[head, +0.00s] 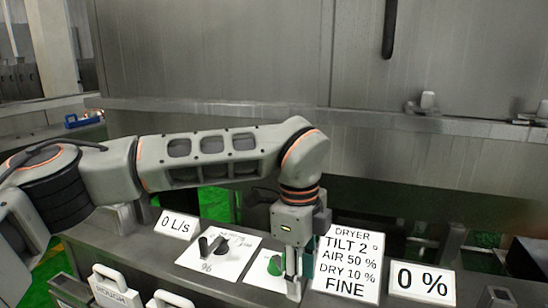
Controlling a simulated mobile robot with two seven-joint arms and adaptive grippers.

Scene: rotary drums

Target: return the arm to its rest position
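My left arm (215,155) comes in from the left, reaches across above the console and bends down at the wrist. My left gripper (294,284) points down at the console, beside a green knob (274,265) on a white label plate. The gripper partly hides this plate. The fingers overlap in this view, so I cannot tell whether they are open or shut, or whether they touch the knob. My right gripper is not in view.
The grey console carries a black knob (221,246), a "0 L/s" sign (175,225), a dryer sign (347,263) and a "0 %" sign (422,281). White-handled items (117,290) stand at the front left. A large metal machine (230,50) fills the back.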

